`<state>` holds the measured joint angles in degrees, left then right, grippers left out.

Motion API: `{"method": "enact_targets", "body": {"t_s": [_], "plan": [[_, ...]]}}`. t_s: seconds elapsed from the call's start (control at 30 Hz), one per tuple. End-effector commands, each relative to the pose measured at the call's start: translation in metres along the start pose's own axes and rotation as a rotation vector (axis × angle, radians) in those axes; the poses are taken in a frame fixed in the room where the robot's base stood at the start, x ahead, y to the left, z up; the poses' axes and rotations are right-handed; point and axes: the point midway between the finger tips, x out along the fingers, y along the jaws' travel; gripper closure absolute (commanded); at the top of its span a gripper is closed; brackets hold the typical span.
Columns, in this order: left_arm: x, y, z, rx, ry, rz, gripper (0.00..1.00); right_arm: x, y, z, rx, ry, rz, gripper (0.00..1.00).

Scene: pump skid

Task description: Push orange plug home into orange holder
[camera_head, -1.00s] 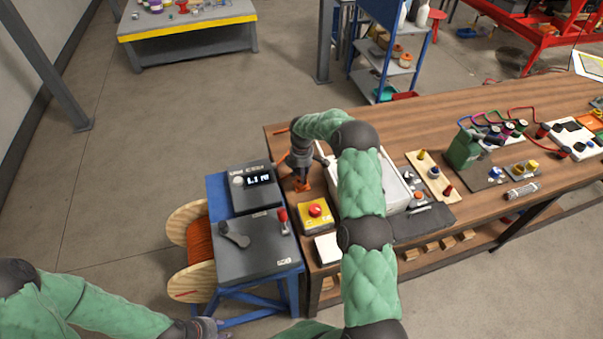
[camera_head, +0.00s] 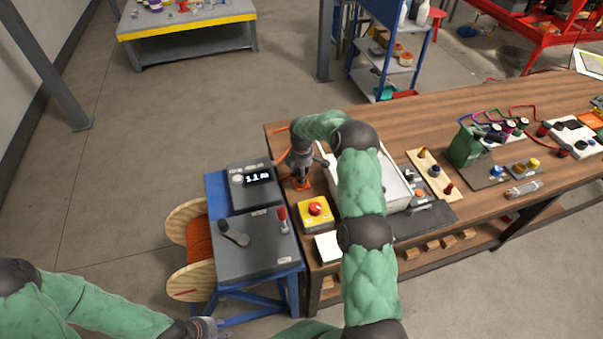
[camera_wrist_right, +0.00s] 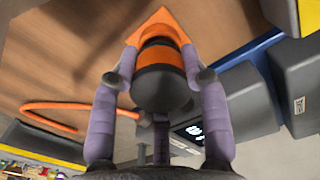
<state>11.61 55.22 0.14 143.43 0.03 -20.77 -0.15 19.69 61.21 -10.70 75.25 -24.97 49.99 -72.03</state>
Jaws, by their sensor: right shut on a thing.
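The orange plug (camera_wrist_right: 160,82), dark-bodied with an orange band, is between the purple fingers of my right gripper (camera_wrist_right: 160,75) in the right wrist view. The fingers are shut on its sides. The orange holder (camera_wrist_right: 163,22) shows just beyond the plug, which lines up with it; the plug's front end is hidden, so its depth in the holder cannot be told. In the head view my right gripper (camera_head: 302,174) points down over the orange holder (camera_head: 303,185) at the bench's left end. My left gripper (camera_head: 207,327) is low at the left, away from the bench, its fingers unclear.
An orange cable (camera_wrist_right: 55,116) lies to the left in the wrist view. A yellow box with a red button (camera_head: 315,209) stands in front of the holder. A grey console (camera_head: 255,243) is to the left, a pale tray (camera_head: 396,185) to the right, partly behind my arm.

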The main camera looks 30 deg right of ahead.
Motion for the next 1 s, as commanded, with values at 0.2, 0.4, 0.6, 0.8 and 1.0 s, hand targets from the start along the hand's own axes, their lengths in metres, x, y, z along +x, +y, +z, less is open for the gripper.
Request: {"method": "enact_targets", "body": {"t_s": [0.2, 0.4, 0.6, 0.8, 1.0], "plan": [[0.003, -0.001, 0.000, 0.000, 0.000, 0.000, 0.60, 0.004, 0.000, 0.000, 0.000, 0.000, 0.001, 0.94], [0.005, -0.002, 0.000, 0.000, 0.000, 0.000, 0.60, 0.007, 0.000, 0.000, 0.000, 0.000, 0.001, 0.94], [0.008, -0.003, 0.000, 0.000, 0.000, 0.000, 0.60, 0.011, 0.000, 0.000, 0.000, 0.000, 0.001, 0.94], [0.010, -0.004, 0.000, 0.000, 0.000, 0.000, 0.60, 0.014, 0.000, 0.000, 0.000, 0.000, 0.001, 0.94], [0.012, -0.004, -0.001, 0.000, 0.000, 0.000, 0.60, 0.018, 0.001, 0.000, 0.001, 0.000, 0.001, 0.94]]}}
